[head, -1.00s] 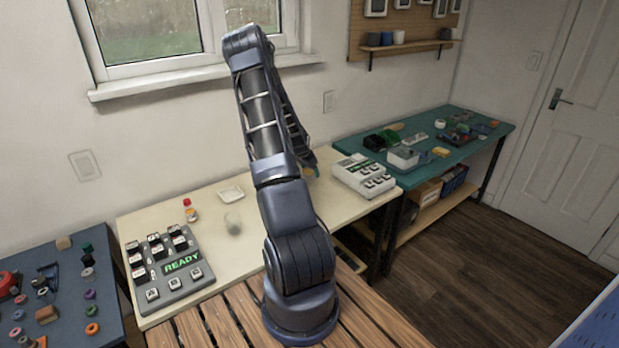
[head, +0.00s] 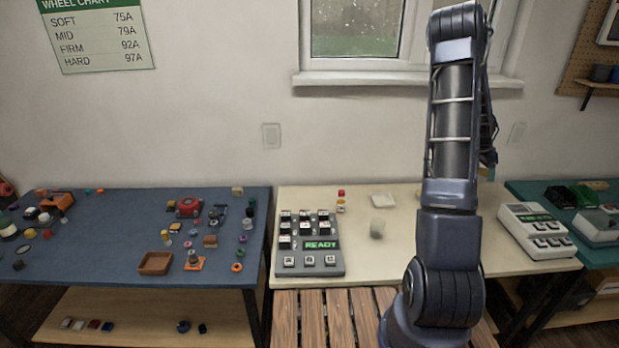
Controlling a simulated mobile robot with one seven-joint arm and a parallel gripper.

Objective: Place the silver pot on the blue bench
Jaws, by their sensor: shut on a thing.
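The blue bench (head: 110,260) stands at the left of the head view, with many small parts on it. My arm rises at the right of the view, and its far section comes down behind the upright links. My gripper's fingers are hidden behind my arm, so what they hold does not show. I cannot make out a silver pot.
On the blue bench are a brown tray (head: 155,263) and a red round part (head: 189,207). A bare patch (head: 115,240) lies mid-bench. A teal bench (head: 520,190) is at right.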

